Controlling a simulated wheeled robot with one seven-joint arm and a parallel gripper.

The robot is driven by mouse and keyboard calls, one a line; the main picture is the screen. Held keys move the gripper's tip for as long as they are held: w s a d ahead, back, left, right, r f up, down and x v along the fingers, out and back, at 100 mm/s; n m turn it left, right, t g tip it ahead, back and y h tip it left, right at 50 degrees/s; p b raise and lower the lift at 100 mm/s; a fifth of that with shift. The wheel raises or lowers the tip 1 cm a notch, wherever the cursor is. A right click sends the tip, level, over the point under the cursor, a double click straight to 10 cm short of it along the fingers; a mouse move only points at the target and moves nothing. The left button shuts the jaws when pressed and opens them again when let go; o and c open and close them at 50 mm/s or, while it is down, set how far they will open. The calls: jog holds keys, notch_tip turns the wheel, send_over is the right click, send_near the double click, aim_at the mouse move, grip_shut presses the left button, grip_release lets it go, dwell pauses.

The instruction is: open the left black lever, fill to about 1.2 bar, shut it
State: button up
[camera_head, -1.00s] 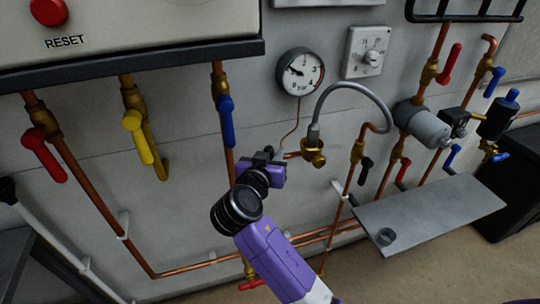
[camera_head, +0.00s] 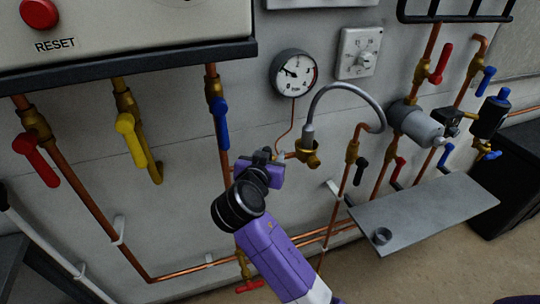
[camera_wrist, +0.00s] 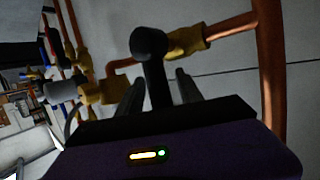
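In the wrist view a black lever (camera_wrist: 150,60) stands out from a brass valve (camera_wrist: 188,42) on a copper pipe. My gripper (camera_wrist: 159,80) is open, with a finger on each side of the lever and a gap showing on its right. In the head view my gripper (camera_head: 279,158) is by the wall, left of the hose's brass fitting (camera_head: 307,155), and mostly hides this lever. Another black lever (camera_head: 361,170) hangs to the right. The round white gauge (camera_head: 294,73) has its needle toward the upper left; its numbers are too small to read.
A grey braided hose (camera_head: 345,87) arches right of the gauge. Red (camera_head: 36,160), yellow (camera_head: 131,140) and blue (camera_head: 220,122) levers hang at left. Copper pipes run along the wall.

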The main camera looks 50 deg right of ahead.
jog(key=b+v, duration=0.1)
jog(key=v, duration=0.7)
jog(key=shift+d, duration=0.1)
dwell(0.5)
jog(key=s+a+f+n+t+y, duration=0.25)
jog(key=a+f+n, duration=0.2)
jog(key=f, duration=0.25)
jog(key=s+a+f+n+t+y, duration=0.2)
jog(key=a+f+n+t+y, duration=0.15)
jog(key=a+f, duration=0.2)
jog(key=s+a+f+n+y, duration=0.4)
jog(key=s+a, duration=0.3)
jog(key=s, duration=0.1)
jog(key=s+a+r+t+y, duration=0.1)
jog(key=s+r, duration=0.3)
jog(key=s, duration=0.3)
jog(key=s+a+r+n+t+y, duration=0.1)
jog(key=s+r, duration=0.3)
jog(key=s, duration=0.4)
jog(key=shift+s+a+n+t+y, duration=0.25)
jog(key=shift+a+t+y, duration=0.2)
jog(key=shift+t+y, duration=0.25)
